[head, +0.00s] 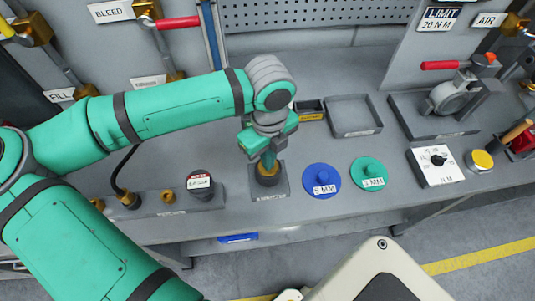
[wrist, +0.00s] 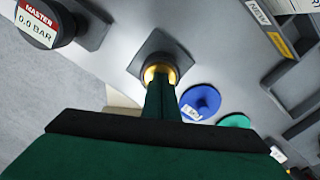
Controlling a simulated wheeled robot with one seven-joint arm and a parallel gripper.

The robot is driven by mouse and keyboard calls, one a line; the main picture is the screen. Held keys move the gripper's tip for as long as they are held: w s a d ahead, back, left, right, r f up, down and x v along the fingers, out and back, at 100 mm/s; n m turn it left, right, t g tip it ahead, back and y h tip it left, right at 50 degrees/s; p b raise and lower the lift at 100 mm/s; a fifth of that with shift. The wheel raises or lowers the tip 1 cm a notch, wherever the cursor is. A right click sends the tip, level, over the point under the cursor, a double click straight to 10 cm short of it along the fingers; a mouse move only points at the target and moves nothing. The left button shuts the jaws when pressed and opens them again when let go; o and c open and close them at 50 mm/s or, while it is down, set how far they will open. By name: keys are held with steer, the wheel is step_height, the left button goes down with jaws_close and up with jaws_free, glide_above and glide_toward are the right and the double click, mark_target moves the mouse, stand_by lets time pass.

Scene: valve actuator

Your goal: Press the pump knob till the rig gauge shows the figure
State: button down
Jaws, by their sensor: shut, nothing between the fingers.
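My gripper (head: 268,162) is shut and empty, pointing down over a brass-ringed round part (head: 268,178) on a small grey plate. In the wrist view the shut fingertips (wrist: 161,84) overlap this brass part (wrist: 158,70); I cannot tell whether they touch it. The fingers hide its middle, and its label is too small to read, so I cannot confirm that it is the pump knob. A round dark gauge (head: 200,184) stands to its left. In the wrist view the gauge (wrist: 42,22) reads "MASTER 0.0 BAR".
A blue disc (head: 321,180) and a green disc (head: 369,173), both marked mm, lie to the right. Further right are a white N M dial (head: 436,166) and a yellow knob (head: 482,160). A grey tray (head: 353,129) stands behind. A hose runs left of the gauge.

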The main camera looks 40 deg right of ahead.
steer(key=shift+r, duration=3.05)
steer(key=shift+f, duration=3.05)
steer(key=shift+r, duration=3.05)
